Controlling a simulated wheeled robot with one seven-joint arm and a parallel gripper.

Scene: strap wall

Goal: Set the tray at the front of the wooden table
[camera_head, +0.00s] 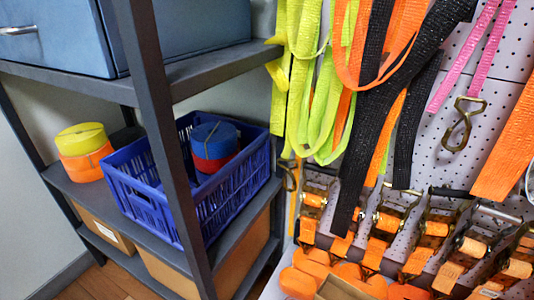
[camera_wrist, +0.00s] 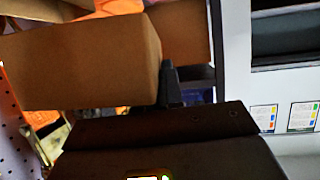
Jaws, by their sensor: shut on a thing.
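A brown cardboard-like box (camera_wrist: 80,68) fills the upper left of the wrist view, very close to the camera. One dark finger of my gripper (camera_wrist: 170,85) stands against its right end, and the other finger is hidden. My gripper is shut on this box. Whether the box is the tray I cannot tell, as only its plain outer sides show. My gripper is not in the head view. No wooden table can be made out in either view.
A dark shelf rack (camera_head: 222,70) at left holds a blue crate (camera_head: 205,190) and strap rolls (camera_head: 84,151). Straps (camera_head: 385,60) and ratchet buckles (camera_head: 440,228) hang on a pegboard at right. An open carton (camera_head: 340,288) with orange rolls is at the bottom edge.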

